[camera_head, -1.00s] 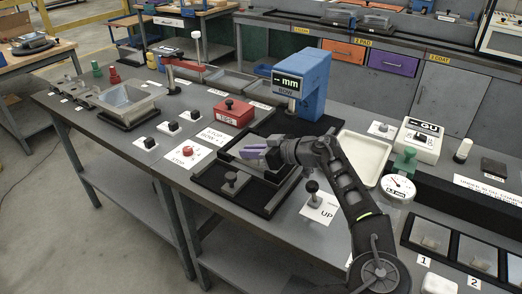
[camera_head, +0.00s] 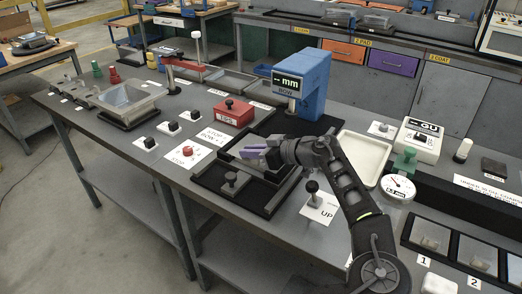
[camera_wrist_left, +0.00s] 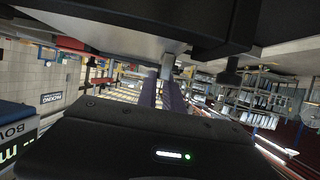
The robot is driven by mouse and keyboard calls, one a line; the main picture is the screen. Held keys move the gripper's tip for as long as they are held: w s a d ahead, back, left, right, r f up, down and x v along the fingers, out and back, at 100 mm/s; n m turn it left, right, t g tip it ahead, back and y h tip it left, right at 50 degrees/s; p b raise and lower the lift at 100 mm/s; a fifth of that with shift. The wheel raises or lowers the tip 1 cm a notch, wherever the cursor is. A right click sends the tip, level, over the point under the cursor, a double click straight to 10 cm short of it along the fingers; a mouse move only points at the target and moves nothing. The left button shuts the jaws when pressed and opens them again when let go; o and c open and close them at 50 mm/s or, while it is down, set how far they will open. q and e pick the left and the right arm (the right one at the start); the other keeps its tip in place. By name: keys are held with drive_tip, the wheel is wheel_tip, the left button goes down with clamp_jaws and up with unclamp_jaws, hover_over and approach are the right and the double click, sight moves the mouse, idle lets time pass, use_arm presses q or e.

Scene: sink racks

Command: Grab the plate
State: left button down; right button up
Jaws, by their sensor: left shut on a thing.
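My left gripper (camera_head: 254,154), with purple fingers, is low over the black-framed fixture (camera_head: 200,180) in front of the blue gauge stand. It is shut on a grey piece (camera_head: 243,164), which looks like the plate and is mostly hidden by the fingers and frame in the head view. In the left wrist view the purple fingers (camera_wrist_left: 162,92) close around a short grey stem (camera_wrist_left: 167,66). A broad pale grey surface (camera_wrist_left: 110,39) lies beside the stem, and I cannot tell if it belongs to the plate. My right gripper is not in view.
The blue gauge stand (camera_head: 312,80) rises just behind the gripper. A red box (camera_head: 231,114) and stop button (camera_head: 187,151) stand to the left. A black-knobbed lever (camera_head: 312,187) is in front, and a cream tray (camera_head: 361,158) and round dial (camera_head: 399,186) are on the right.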

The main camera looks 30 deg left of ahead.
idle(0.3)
use_arm(q)
wheel_tip(320, 180, up, 10)
drive_tip(key=shift+r+b, duration=0.1)
drive_tip(key=shift+b, duration=0.4)
idle(0.5)
